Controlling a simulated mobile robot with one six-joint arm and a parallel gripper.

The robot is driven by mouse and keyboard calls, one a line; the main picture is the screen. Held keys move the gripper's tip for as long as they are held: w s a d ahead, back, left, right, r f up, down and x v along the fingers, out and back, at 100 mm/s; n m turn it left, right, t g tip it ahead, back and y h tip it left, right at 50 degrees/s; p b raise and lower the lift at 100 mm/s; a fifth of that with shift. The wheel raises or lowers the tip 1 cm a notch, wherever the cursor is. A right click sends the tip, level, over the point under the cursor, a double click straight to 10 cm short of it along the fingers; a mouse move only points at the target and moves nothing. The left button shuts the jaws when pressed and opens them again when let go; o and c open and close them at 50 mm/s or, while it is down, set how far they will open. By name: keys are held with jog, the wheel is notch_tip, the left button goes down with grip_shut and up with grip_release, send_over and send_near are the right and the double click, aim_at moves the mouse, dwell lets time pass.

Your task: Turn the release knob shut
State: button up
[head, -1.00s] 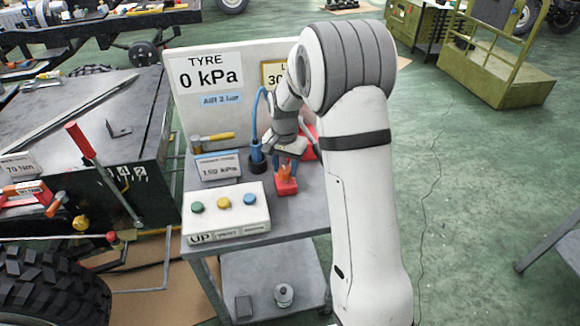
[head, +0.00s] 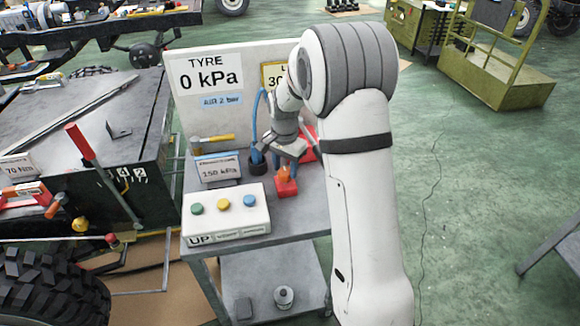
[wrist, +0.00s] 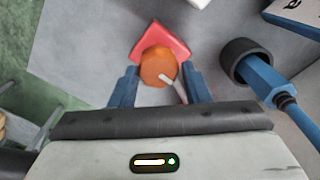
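The release knob is an orange round knob (wrist: 158,68) with a pale pointer stub toward its lower right. It sits on a red base (wrist: 160,40). In the head view the orange knob (head: 284,172) and red base (head: 287,188) are on the cart top, under my gripper. My gripper (wrist: 160,76) has two blue fingers, one on each side of the knob, with a visible gap to it on both sides. It is open and holds nothing. In the head view my gripper (head: 286,163) is partly hidden by its own wrist. The fingertips' height relative to the knob is unclear.
A blue hose tool (wrist: 262,76) stands in a black ring (wrist: 243,60) close to the right finger. A box with green, yellow and blue buttons (head: 228,228) is at the cart's front. The panel behind has a "TYRE 0 kPa" sign (head: 209,75).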

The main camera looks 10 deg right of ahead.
aim_at(285, 171)
jog(key=o, duration=0.4)
jog(key=shift+c, duration=0.2)
notch_tip(285, 171, up, 8)
jog(key=shift+f, duration=0.15)
jog(key=shift+s, duration=0.1)
dwell(0.4)
jog(key=s+r+n, duration=0.2)
jog(key=s+n, duration=0.1)
jog(key=s, duration=0.6)
jog(key=s+d+r+n+t, duration=0.1)
jog(key=s+n, duration=0.2)
jog(key=s, duration=0.7)
jog(key=s+r+n+t, duration=0.1)
jog(key=s+r+n, duration=0.1)
jog(key=s, duration=0.7)
jog(key=shift+s+d+r+n, duration=0.25)
jog(key=shift+d+r+n, duration=0.05)
jog(key=shift+n, duration=0.3)
